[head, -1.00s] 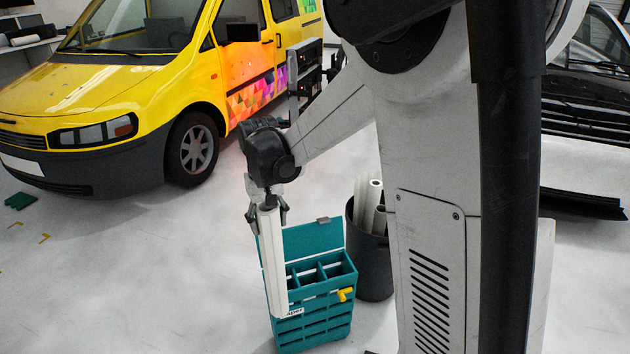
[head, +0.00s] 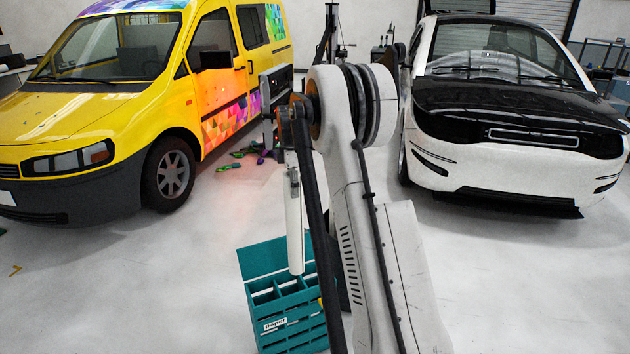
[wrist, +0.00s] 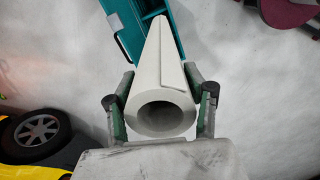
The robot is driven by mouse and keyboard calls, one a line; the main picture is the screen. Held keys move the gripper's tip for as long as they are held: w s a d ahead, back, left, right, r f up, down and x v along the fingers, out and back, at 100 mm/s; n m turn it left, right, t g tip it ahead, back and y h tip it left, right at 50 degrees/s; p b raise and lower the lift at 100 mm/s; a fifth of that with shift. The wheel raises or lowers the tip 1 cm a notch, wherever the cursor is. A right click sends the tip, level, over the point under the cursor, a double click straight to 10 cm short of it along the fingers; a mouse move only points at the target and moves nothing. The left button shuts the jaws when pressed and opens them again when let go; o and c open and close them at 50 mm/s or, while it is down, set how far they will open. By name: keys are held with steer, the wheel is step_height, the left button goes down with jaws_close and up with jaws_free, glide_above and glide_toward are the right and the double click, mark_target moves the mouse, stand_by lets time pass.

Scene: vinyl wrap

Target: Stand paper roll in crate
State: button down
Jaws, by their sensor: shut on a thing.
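The white paper roll (head: 293,225) hangs upright in the head view, its lower end at or just above the crate's compartments; I cannot tell whether it is inside one. My gripper (wrist: 162,105) is shut on the roll near its top end in the wrist view, one finger on each side. The roll's hollow end (wrist: 162,112) faces the wrist camera. The teal crate (head: 268,258) stands on the floor with a raised back panel and a "paper" label. My arm hides its right side. A corner of the crate (wrist: 185,20) shows beyond the roll in the wrist view.
A yellow van (head: 110,110) is at left and a white car with a black hood (head: 510,110) at right. Green and purple items (head: 250,155) lie on the floor behind. Floor left of the crate is clear.

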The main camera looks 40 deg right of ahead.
steer(key=d+n, duration=0.3)
steer(key=d, duration=0.6)
step_height(320, 180, down, 44)
steer(key=b, duration=2.4)
steer(key=shift+s+f, duration=0.25)
steer(key=shift+s, duration=0.2)
steer(key=shift+a, duration=0.1)
steer(key=c, duration=0.7)
jaws_free()
steer(key=shift+c, duration=0.2)
step_height(320, 180, up, 12)
steer(key=shift+r, duration=0.1)
